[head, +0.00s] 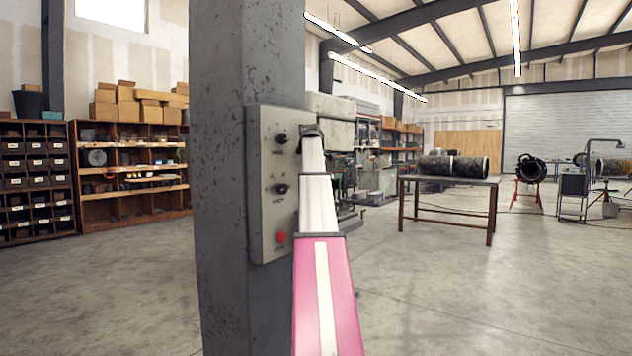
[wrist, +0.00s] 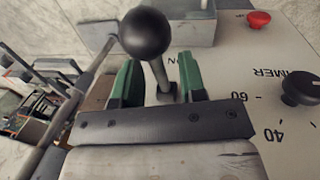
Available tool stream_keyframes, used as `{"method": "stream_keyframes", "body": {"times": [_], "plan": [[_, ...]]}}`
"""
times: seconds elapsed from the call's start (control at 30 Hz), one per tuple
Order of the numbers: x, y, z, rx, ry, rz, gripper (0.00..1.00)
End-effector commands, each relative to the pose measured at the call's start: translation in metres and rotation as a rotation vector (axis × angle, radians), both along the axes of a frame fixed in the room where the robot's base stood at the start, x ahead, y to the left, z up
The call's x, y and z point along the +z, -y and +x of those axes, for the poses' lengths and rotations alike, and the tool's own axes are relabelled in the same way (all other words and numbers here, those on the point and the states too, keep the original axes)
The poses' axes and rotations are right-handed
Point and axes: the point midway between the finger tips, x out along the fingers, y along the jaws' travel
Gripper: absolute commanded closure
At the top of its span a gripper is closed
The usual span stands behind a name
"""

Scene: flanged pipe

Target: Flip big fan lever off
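The lever with a black ball knob (wrist: 145,33) and a grey stem shows in the wrist view, standing out from the control panel. My gripper (wrist: 159,80) has two green fingertips, one on each side of the stem, with a visible gap on both sides, so it is open around the lever. In the head view my gripper (head: 312,131) is a small dark shape at the upper right edge of the grey control panel (head: 264,222). The lever cannot be made out there, behind my pink and white arm.
The panel is fixed to a grey steel column (head: 220,180). It carries two black knobs (head: 281,138) and a red button (head: 281,237). In the wrist view a dial knob (wrist: 301,88) is right of the fingers. A table with a pipe (head: 452,166) stands farther back; the floor between is clear.

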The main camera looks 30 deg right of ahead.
Motion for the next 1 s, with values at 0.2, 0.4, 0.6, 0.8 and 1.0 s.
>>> {"method": "stream_keyframes", "body": {"times": [0.2,0.4,0.6,0.8,1.0], "plan": [[0.039,-0.006,-0.001,0.0,0.002,-0.001,0.62],[0.074,-0.012,-0.004,0.0,0.001,0.0,0.62],[0.093,-0.017,-0.006,0.0,0.0,0.0,0.62],[0.097,-0.018,-0.006,0.0,0.0,0.0,0.62],[0.097,-0.018,-0.006,0.0,0.0,0.0,0.75]]}}
